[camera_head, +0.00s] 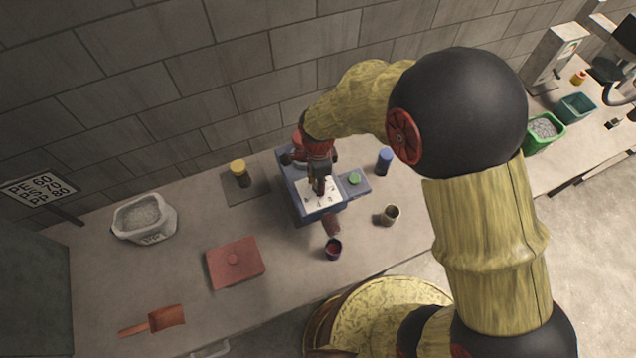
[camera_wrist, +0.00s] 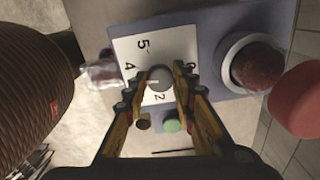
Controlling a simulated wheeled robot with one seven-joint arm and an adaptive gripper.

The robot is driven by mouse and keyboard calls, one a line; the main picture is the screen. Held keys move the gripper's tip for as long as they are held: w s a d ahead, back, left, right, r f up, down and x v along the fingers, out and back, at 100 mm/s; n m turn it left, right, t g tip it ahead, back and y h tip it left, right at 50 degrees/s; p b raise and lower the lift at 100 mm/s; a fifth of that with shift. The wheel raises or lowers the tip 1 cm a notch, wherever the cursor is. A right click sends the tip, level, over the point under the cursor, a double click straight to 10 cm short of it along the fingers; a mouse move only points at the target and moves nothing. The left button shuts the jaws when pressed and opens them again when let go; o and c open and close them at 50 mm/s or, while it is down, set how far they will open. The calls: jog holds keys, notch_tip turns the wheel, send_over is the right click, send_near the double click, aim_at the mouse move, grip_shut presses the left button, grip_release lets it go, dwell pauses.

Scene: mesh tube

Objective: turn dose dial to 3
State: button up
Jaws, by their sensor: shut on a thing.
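The grey round dose dial (camera_wrist: 160,78) sits on a white number plate (camera_wrist: 135,50) on the blue machine (camera_wrist: 212,30). A short pale mark shows on the dial's lower left side. The numbers 5, 4 and 2 are readable; the others are partly hidden by my fingers. My gripper (camera_wrist: 154,90) is shut on the dial, one finger on each side. In the head view my gripper (camera_head: 320,188) comes down over the plate (camera_head: 308,198) on the machine (camera_head: 290,180) and hides the dial.
A green button (camera_head: 354,179) is on the machine's right side. A blue canister (camera_head: 384,160), an open cup (camera_head: 389,214) and a dark cup (camera_head: 333,248) stand nearby. A yellow-lidded jar (camera_head: 239,172) and a red block (camera_head: 235,263) are left.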

jog(key=n+b, duration=0.1)
jog(key=n, duration=0.2)
jog(key=shift+n, duration=0.3)
jog(key=shift+n+b, duration=0.45)
jog(key=shift+n, duration=1.35)
jog(key=o, duration=1.2)
jog(key=shift+c, duration=0.2)
notch_tip(320, 180, up, 12)
